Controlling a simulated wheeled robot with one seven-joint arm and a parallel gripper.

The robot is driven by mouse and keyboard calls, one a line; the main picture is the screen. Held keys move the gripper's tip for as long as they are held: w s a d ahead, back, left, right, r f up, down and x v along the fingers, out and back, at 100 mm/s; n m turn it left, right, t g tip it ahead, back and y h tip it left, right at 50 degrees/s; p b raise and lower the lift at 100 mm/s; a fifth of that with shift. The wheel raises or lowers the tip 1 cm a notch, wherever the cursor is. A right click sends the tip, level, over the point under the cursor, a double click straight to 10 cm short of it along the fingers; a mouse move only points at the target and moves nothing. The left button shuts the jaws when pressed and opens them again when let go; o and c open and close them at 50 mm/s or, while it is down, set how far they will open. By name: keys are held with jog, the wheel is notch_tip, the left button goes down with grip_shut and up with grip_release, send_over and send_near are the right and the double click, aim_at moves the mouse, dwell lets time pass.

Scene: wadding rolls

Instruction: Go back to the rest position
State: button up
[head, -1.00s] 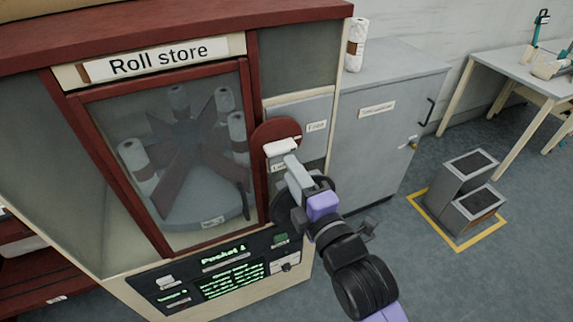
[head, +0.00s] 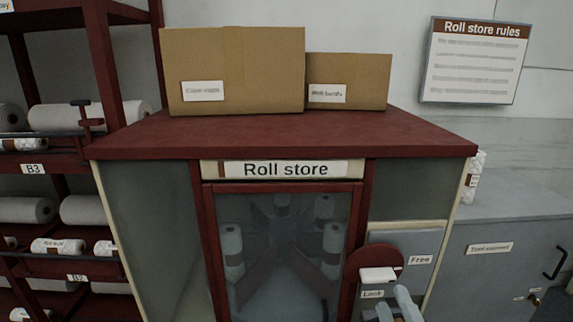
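My gripper (head: 393,303) shows at the bottom edge of the head view, just below the white handle (head: 379,274) of a dark red round lever plate on the roll store (head: 285,169). Two pale grey fingers show with a gap between them, and I see nothing held there. The handle lies level, just above the "Lock" label (head: 372,294); a "Free" label (head: 420,259) is to its right. I cannot tell whether a finger touches the handle. The rest of my arm is below the picture.
Two cardboard boxes (head: 236,70) (head: 348,82) stand on the store's red top. A rack with white rolls (head: 88,115) is at the left. A grey cabinet (head: 510,240) with a wrapped roll (head: 471,178) on it stands at the right. A rules board (head: 472,60) hangs on the wall.

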jog(key=s+f+m+g, duration=0.2)
jog(key=s+f+m, duration=0.3)
jog(key=s, duration=1.2)
jog(key=s+d+f+m+g, duration=0.1)
jog(key=s+f+m, duration=0.5)
jog(key=s, duration=1)
jog(key=shift+s+f+m+g, duration=0.15)
jog(key=shift+s+m+g, duration=0.25)
jog(key=shift+m+g, duration=0.6)
